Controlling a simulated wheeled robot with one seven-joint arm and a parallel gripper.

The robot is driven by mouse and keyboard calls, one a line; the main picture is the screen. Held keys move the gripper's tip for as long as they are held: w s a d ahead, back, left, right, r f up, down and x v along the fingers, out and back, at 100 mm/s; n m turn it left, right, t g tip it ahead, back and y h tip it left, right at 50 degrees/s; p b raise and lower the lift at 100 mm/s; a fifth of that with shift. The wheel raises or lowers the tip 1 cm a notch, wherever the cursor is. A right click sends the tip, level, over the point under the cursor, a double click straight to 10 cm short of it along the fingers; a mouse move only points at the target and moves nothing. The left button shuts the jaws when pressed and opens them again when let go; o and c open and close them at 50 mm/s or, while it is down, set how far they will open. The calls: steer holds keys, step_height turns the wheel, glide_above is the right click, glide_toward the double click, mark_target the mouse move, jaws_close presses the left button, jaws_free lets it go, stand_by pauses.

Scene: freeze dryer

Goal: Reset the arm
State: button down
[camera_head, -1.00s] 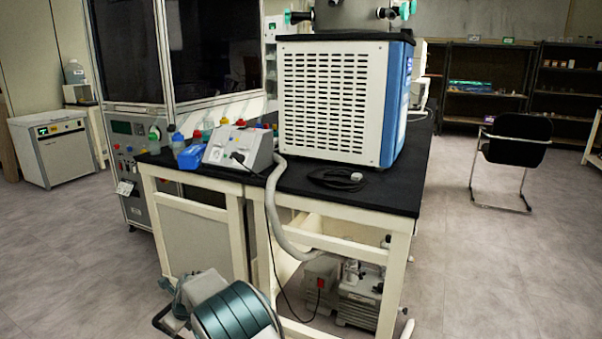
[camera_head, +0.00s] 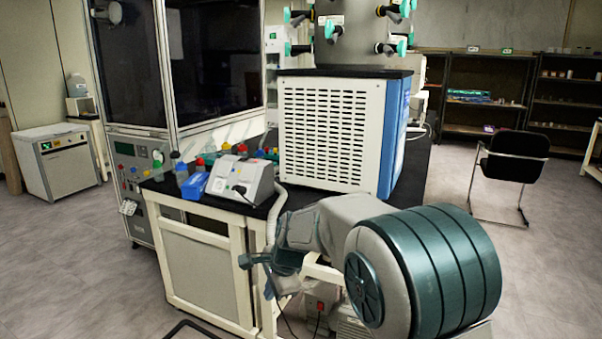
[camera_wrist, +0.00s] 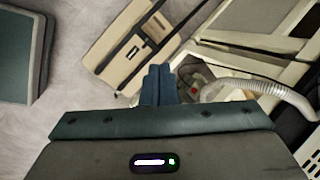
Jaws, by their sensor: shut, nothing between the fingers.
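My gripper (camera_wrist: 158,72) shows in the wrist view with its two dark blue fingers together and nothing between them. It points down past the side of the bench, above the floor. My arm reaches across the lower right of the head view, in front of the black-topped bench (camera_head: 160,186). The freeze dryer (camera_head: 330,130), a white and blue cabinet with a vented side, stands on the bench behind my arm. My arm hides part of the bench front and the area below it.
A grey control box (camera_head: 240,180) and a blue tray (camera_head: 194,186) sit on the bench's left part, near several coloured bottles. A ribbed hose (camera_wrist: 265,88) runs close to my gripper in the wrist view. A black chair (camera_head: 515,158) stands at the right. Floor at the left is clear.

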steer(key=s+d+r+n+h+p, duration=0.2)
steer(key=s+d+r+n+p, duration=0.5)
steer(key=s+d+r, duration=0.65)
steer(key=s+d+r+n+h+p, duration=0.1)
steer(key=s+d+r+n+p, duration=0.2)
steer(key=s+d+n+p, duration=0.2)
steer(key=s+d, duration=0.3)
steer(key=s, duration=0.4)
steer(key=shift+s+d+h, duration=0.2)
steer(key=shift+d+h, duration=0.05)
steer(key=shift+h, duration=0.05)
